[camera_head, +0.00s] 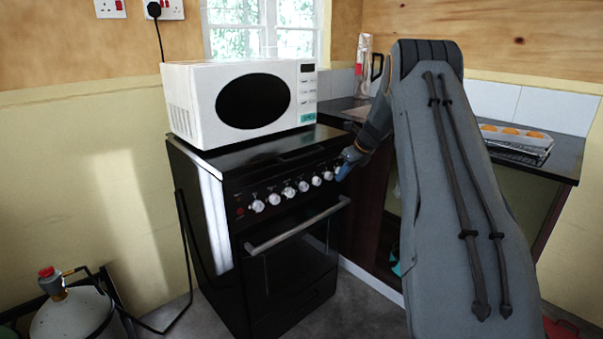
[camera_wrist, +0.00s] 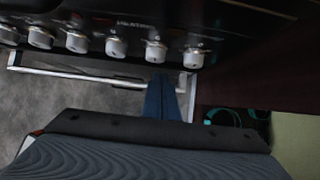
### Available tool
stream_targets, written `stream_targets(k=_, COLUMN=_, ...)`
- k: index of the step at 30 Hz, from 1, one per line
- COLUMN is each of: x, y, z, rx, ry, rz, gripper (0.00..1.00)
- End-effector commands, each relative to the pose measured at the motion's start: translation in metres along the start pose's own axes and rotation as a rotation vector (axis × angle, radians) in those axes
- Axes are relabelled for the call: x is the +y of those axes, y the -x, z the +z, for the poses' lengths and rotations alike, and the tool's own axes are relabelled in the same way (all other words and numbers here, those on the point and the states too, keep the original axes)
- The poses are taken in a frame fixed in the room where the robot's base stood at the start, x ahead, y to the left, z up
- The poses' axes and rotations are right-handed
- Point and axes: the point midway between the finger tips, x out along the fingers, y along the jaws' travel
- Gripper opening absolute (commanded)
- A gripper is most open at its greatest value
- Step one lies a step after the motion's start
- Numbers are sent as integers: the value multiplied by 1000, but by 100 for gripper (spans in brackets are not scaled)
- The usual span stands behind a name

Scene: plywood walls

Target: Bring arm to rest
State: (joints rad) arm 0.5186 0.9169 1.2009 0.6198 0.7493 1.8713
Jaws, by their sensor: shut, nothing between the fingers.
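My arm (camera_head: 440,180) is raised and bent in the head view, with its upper link filling the right of the picture. My gripper (camera_head: 346,164) is at the right end of the black cooker's (camera_head: 222,180) knob panel, close in front of the last knobs. In the wrist view my gripper (camera_wrist: 161,98) shows as two blue fingers pressed together with nothing between them. They point toward the row of knobs (camera_wrist: 116,47). I cannot tell whether the fingertips touch a knob. My arm hides part of the counter behind it.
A white microwave (camera_head: 245,97) stands on the cooker. The oven handle (camera_head: 297,226) sticks out below the knobs. A dark counter (camera_head: 562,164) at right holds a tray of orange-topped items (camera_head: 515,137). A gas cylinder (camera_head: 72,312) stands at lower left. Grey floor lies in front.

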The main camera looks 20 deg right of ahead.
Motion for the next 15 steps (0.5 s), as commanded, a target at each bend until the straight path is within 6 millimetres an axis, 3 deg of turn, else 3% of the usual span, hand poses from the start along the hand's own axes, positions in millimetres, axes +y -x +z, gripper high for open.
stream_targets(k=5, x=6, y=2, z=1, rx=6, ry=24, rz=4, gripper=0)
stream_targets(k=8, x=31, y=12, z=4, rx=31, ry=134, rz=17, gripper=0)
stream_targets(k=11, x=79, y=30, z=5, rx=77, ry=351, rz=50, gripper=0)
stream_targets(k=15, x=164, y=64, z=-9, rx=147, ry=754, rz=124, gripper=0)
